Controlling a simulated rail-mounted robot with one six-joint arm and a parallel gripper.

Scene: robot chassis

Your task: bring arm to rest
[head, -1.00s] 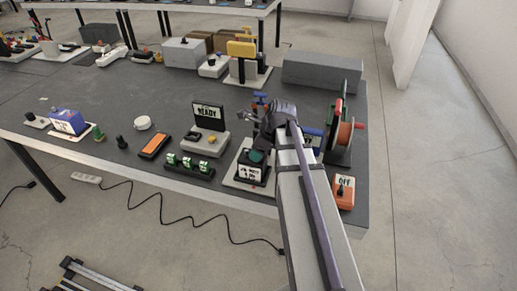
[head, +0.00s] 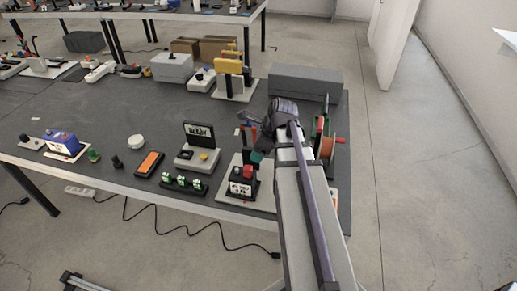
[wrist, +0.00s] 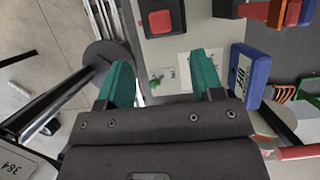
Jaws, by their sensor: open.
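My gripper (head: 258,157) is at the right part of the dark workbench, at the end of my arm. Its two teal fingers are apart in the wrist view (wrist: 164,62), with nothing held between them. A dark box with a red button (head: 246,173) stands just in front of the gripper on a pale base plate. In the wrist view the red button (wrist: 160,21) lies beyond the fingertips, and I see no contact. My arm hides part of the bench's right end.
A red-orange reel (head: 325,148) stands close to the right of my gripper. A READY sign (head: 198,135) and an orange device (head: 149,164) are to the left. A long grey box (head: 306,80) lies behind. A blue box (wrist: 250,75) is beside the right finger.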

